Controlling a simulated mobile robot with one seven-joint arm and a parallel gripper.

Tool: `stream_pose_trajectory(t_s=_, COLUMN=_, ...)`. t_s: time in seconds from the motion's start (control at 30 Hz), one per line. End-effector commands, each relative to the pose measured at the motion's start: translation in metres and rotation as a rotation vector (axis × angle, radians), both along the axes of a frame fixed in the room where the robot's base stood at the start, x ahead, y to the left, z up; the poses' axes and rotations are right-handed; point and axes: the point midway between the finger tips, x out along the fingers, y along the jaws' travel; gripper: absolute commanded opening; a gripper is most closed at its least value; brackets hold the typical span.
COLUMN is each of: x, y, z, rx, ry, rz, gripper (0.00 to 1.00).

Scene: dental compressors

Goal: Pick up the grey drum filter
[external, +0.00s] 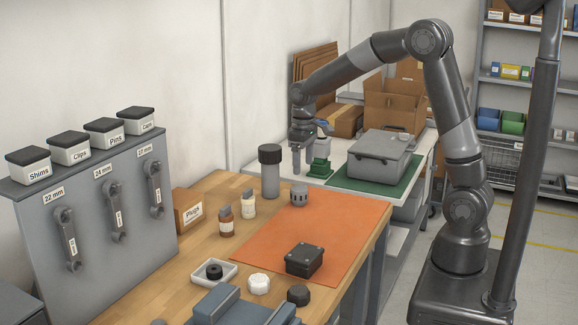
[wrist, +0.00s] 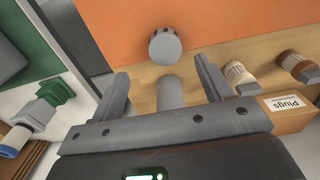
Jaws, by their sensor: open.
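The grey drum filter (external: 299,195) is a short cylinder with dark slots around its side. It stands upright near the far left corner of the orange mat (external: 330,225). In the wrist view its round top (wrist: 165,47) lies just beyond my fingertips, near the mat's edge. My gripper (external: 297,172) points down above the filter in the external view, apart from it. In the wrist view my gripper (wrist: 161,68) is open, with nothing held between its fingers.
A tall grey cylinder with a dark cap (external: 270,172) stands close to the filter's left; its grey body (wrist: 171,92) shows between my fingers. Two small bottles (external: 248,204) and a Plugs box (external: 188,209) stand farther left. A black box (external: 304,260) sits on the mat's near part.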

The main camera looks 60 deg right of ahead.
Motion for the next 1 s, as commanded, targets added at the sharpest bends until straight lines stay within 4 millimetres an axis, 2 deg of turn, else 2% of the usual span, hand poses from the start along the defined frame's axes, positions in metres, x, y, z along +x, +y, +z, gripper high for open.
stream_pose_trajectory(t_s=0.2, x=-0.001, y=0.001, z=-0.035, rx=0.0, ry=0.003, rz=0.0, gripper=0.72)
stream_pose_trajectory(t_s=0.43, x=0.0, y=0.002, z=-0.053, rx=0.0, ry=0.002, rz=0.0, gripper=0.72)
stream_pose_trajectory(t_s=0.7, x=0.001, y=0.006, z=-0.091, rx=0.0, ry=0.003, rz=-0.001, gripper=0.72)
stream_pose_trajectory(t_s=1.0, x=0.002, y=0.006, z=-0.097, rx=0.0, ry=0.0, rz=0.0, gripper=0.72)
